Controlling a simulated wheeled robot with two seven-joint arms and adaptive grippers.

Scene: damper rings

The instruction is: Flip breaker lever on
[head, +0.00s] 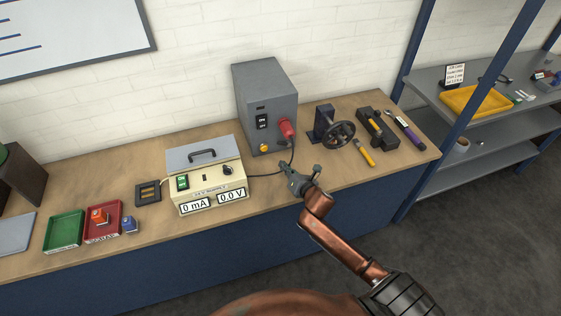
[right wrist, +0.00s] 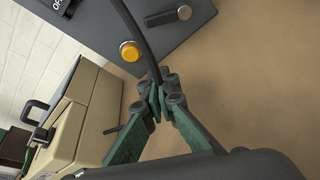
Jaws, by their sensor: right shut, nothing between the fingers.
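The grey breaker box (head: 268,100) stands at the back of the bench. Its front has a black lever switch (head: 262,122), a yellow button (head: 264,148) and a red plug (head: 287,129) with a black cable. In the right wrist view the switch (right wrist: 57,6) is cut off by the top edge, so its position cannot be told; the yellow button (right wrist: 130,50) shows clearly. My right gripper (head: 284,166) is shut and empty, in front of and below the box, apart from the switch. In the wrist view its fingertips (right wrist: 163,82) overlap the cable; contact cannot be told. My left gripper is not in view.
A cream power supply (head: 210,180) reading 0 mA and 0.0 V stands left of the box. A black handwheel (head: 340,134) and hand tools are at right. Green (head: 64,231) and red (head: 102,236) trays sit at left. Bare bench lies before the box.

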